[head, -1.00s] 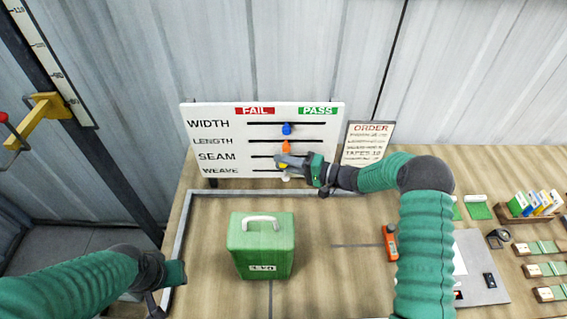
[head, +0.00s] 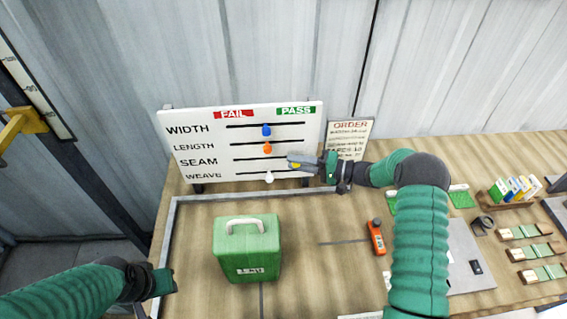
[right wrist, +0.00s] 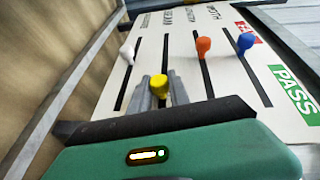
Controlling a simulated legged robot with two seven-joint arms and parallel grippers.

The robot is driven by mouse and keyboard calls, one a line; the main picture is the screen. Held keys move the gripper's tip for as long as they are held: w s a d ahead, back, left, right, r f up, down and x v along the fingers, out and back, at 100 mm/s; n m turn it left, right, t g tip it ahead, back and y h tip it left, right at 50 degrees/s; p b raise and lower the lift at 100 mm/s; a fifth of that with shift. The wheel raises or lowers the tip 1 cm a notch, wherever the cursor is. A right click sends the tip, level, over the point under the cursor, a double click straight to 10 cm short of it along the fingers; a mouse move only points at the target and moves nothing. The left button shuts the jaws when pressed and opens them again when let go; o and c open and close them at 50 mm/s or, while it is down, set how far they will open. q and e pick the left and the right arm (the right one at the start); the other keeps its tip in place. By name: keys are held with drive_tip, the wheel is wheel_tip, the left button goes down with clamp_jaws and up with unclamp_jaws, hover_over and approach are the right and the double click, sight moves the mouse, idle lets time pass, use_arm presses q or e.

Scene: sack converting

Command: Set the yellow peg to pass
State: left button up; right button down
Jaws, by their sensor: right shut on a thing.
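The white board (head: 183,147) stands at the back of the table, with a red FAIL label (head: 233,114) at left and a green PASS label (head: 296,111) at right. The yellow peg (head: 294,165) is on the SEAM slot, below PASS near the slot's right end. My right gripper (head: 299,161) is shut on it. In the right wrist view the yellow peg (right wrist: 159,86) sits between the fingertips (right wrist: 161,88). The blue peg (head: 266,130), orange peg (head: 267,148) and white peg (head: 269,177) are mid-slot. My left gripper (head: 166,281) is low at left, its jaws unclear.
A green case (head: 246,250) with a pale handle stands on the table before the board. An ORDER sign (head: 348,138) is right of the board. An orange tool (head: 376,237) and a grey plate (head: 465,260) lie at right. Bare table lies left of the case.

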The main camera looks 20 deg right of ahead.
drive_tip(key=shift+s+f, duration=0.15)
drive_tip(key=shift+f, duration=0.3)
drive_tip(key=c, duration=1.5)
unclamp_jaws()
drive_tip(key=shift+o, duration=1.2)
drive_tip(key=shift+r, duration=0.1)
drive_tip(key=shift+d, duration=0.1)
drive_tip(key=shift+r, duration=0.1)
drive_tip(key=b+v, duration=0.1)
drive_tip(key=v, duration=0.4)
drive_tip(key=b+v, duration=0.1)
drive_tip(key=v, duration=0.5)
drive_tip(key=b+v, duration=0.1)
drive_tip(key=v, duration=0.4)
drive_tip(key=shift+d, duration=0.5)
